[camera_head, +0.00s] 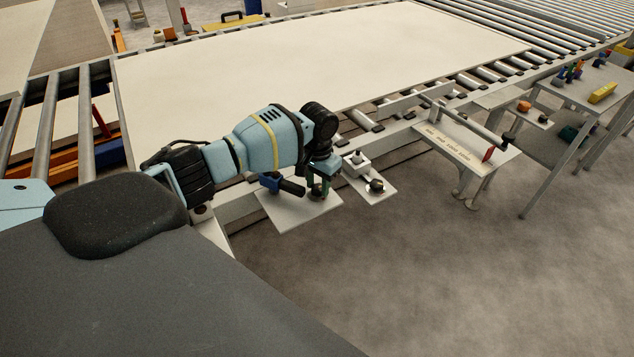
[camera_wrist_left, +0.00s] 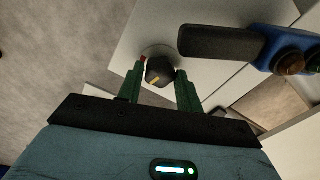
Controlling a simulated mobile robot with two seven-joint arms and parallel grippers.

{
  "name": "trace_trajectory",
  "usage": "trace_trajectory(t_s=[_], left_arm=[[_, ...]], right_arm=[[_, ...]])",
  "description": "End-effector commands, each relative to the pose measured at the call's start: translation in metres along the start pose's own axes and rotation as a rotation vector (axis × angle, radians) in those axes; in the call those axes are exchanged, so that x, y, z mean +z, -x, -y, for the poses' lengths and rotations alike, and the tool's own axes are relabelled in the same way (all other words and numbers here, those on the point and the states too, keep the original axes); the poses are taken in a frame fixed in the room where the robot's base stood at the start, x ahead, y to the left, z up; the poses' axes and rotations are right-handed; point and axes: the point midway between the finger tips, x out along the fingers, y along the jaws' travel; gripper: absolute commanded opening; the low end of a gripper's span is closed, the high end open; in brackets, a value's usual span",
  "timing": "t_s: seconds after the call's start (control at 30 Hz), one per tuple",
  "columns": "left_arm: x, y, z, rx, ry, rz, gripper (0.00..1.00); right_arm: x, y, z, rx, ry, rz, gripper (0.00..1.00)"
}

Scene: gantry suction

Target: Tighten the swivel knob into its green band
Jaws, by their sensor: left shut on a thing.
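The swivel knob (camera_wrist_left: 159,71) is a dark round knob with a yellow mark on its top. It stands on a pale round base on a light grey plate (camera_head: 292,219). My left gripper (camera_head: 318,188) points down over this plate; in the wrist view its green fingers (camera_wrist_left: 160,84) are shut on the knob, one on each side. A small red patch (camera_wrist_left: 143,59) shows beside the left fingertip. I cannot make out a green band apart from the green fingers. In the head view the gripper mostly hides the knob. My right gripper is in neither view.
A blue fitting with a black handle (camera_wrist_left: 222,43) stands close beside the knob on the same plate. A second plate (camera_head: 385,193) to the right carries a black knob (camera_head: 376,185). A large pale sheet (camera_head: 300,60) lies on the roller conveyor behind. Open floor lies in front.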

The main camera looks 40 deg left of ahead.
Motion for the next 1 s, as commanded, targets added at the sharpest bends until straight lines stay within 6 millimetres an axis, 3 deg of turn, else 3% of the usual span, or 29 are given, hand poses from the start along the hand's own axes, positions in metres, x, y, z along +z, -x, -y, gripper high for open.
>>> trace_trajectory(t_s=[0.57, 0.6, 0.73, 1.0], left_arm=[[0.0005, -0.0008, -0.0002, -0.001, -0.041, 0.002, 0.13], [0.0005, -0.0009, -0.0002, -0.001, -0.041, 0.002, 0.4], [0.0004, -0.0007, -0.0002, -0.001, -0.041, 0.002, 0.56], [0.0001, 0.0001, -0.0001, 0.0, -0.04, 0.001, 0.57]], right_arm=[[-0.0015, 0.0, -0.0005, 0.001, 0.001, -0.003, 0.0], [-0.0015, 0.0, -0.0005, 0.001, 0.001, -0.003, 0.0], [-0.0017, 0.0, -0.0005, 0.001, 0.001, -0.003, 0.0], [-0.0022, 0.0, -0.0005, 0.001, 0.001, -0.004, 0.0]])
